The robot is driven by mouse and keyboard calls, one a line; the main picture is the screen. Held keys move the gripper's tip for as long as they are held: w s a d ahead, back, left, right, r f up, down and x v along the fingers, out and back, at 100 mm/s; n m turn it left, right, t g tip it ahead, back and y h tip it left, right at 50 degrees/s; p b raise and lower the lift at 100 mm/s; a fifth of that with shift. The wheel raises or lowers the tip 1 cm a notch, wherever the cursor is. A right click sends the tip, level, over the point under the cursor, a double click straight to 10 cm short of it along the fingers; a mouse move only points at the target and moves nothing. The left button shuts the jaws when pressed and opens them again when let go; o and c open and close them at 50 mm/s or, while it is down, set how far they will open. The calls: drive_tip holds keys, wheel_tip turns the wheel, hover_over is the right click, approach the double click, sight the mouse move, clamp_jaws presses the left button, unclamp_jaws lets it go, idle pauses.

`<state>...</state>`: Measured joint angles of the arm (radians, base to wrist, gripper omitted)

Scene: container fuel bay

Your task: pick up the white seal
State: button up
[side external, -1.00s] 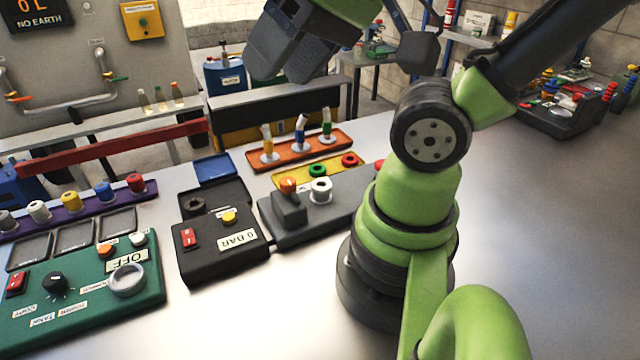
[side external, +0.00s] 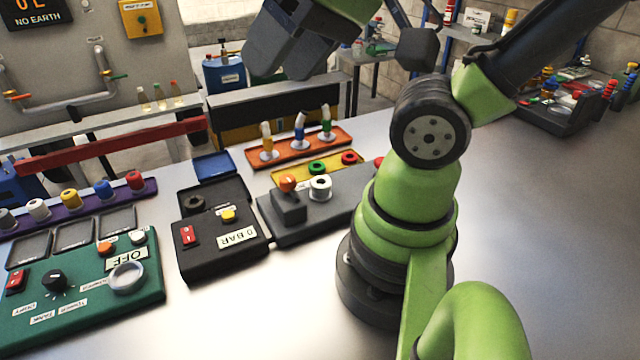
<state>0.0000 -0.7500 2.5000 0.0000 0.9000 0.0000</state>
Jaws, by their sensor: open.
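The white seal (side external: 320,187) is a thick white ring with a dark hole. It sits on the grey block (side external: 345,207) left of my arm's base, to the right of a small dark raised block with an orange knob (side external: 287,183). My gripper (side external: 278,72) is at the top of the picture, dark grey, open, and well above and apart from the seal. Its fingertips show only partly, and nothing is seen between them.
A yellow tray (side external: 290,178) with green and red rings lies behind the grey block. An orange tray (side external: 345,136) holds upright nozzles. A black box (side external: 215,262) marked 0 BAR and a green panel (side external: 85,315) stand left. The bench is clear at right.

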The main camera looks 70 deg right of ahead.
drive_tip(key=shift+o, duration=0.2)
drive_tip(key=o, duration=0.3)
drive_tip(key=n+g+h, duration=0.2)
drive_tip(key=n+g, duration=0.1)
drive_tip(key=g, duration=0.4)
approach(321, 181)
drive_tip(key=shift+w+a+f, duration=0.1)
drive_tip(key=shift+f, duration=4.35)
